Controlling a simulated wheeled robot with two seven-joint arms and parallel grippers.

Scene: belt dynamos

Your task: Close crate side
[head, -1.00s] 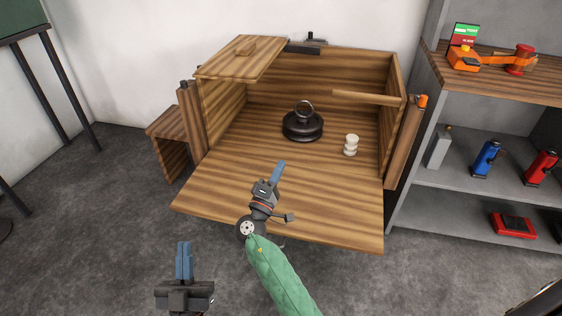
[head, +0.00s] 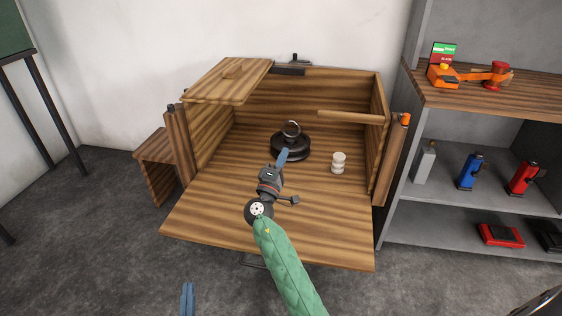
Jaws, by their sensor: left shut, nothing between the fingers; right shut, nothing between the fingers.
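The wooden crate (head: 350,95) stands open against the wall. Its front side (head: 210,222) is folded down and lies out flat toward me. A half-width lid panel (head: 215,85) covers the upper left. Inside sit a black round weight-like object with a ring on top (head: 291,149) and a small white stacked piece (head: 338,163). My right gripper (head: 282,158), on the green-sleeved arm, is shut and empty above the folded-down side; its tip overlaps the black object's edge in the picture. My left gripper (head: 188,298) is shut at the bottom edge, mostly out of frame, in front of the crate.
A grey shelf unit stands close on the right, with an orange tool (head: 470,75) on its wooden top and blue (head: 473,171) and red (head: 523,177) canisters below. A small wooden stand (head: 157,165) is left of the crate.

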